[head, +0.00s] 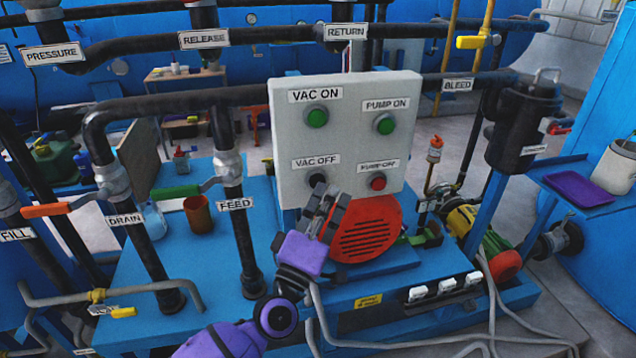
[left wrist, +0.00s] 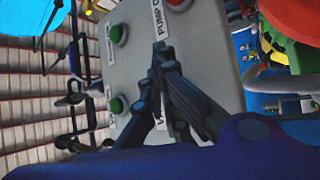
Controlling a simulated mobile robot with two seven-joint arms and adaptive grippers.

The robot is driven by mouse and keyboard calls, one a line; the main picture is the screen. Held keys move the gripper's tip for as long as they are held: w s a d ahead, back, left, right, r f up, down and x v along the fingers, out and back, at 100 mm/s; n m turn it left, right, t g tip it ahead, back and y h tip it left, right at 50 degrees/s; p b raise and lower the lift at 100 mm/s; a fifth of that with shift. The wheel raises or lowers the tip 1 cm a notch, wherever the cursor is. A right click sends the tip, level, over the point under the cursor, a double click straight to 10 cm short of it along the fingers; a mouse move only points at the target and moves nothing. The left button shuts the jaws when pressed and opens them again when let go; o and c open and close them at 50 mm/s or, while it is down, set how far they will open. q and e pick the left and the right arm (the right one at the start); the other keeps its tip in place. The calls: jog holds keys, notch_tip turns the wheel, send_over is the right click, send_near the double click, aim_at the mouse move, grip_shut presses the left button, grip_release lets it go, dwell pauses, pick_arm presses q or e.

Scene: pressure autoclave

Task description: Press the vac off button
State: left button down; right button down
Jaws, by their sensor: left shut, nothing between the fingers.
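The vac off button (head: 317,181) is a dark round button below the label VAC OFF on the light grey control panel (head: 348,135). The green vac on button (head: 316,117) is above it. The green pump on button (head: 385,124) and the red pump off button (head: 377,182) are to the right. My left gripper (head: 326,198) is shut and empty, with its fingertips just below and in front of the vac off button. I cannot tell whether they touch it. In the left wrist view the closed fingers (left wrist: 160,58) point at the panel and hide the vac off button.
A red round motor cover (head: 366,229) is right of my gripper, below the panel. A black feed pipe (head: 236,226) stands to the left. A brown cup (head: 198,214) is on the blue base. White switches (head: 446,286) line the base's front edge.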

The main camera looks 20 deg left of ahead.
pick_arm(q)
jog(key=shift+w+a, duration=0.2)
jog(key=shift+w, duration=0.05)
jog(key=shift+s, duration=0.1)
dwell(0.6)
jog(key=shift+s+d, duration=0.5)
jog(key=shift+s, duration=0.15)
pick_arm(e)
jog(key=shift+w+r, duration=0.25)
jog(key=shift+r, duration=0.15)
pick_arm(q)
jog(key=s+d, duration=0.1)
jog(key=s+d+p, duration=0.1)
jog(key=s, duration=0.2)
jog(key=shift+s+d+p, duration=0.1)
jog(key=shift+d+p, duration=0.2)
jog(key=shift+d, duration=0.1)
pick_arm(e)
jog(key=shift+w+r, duration=0.55)
jog(key=shift+r, duration=0.25)
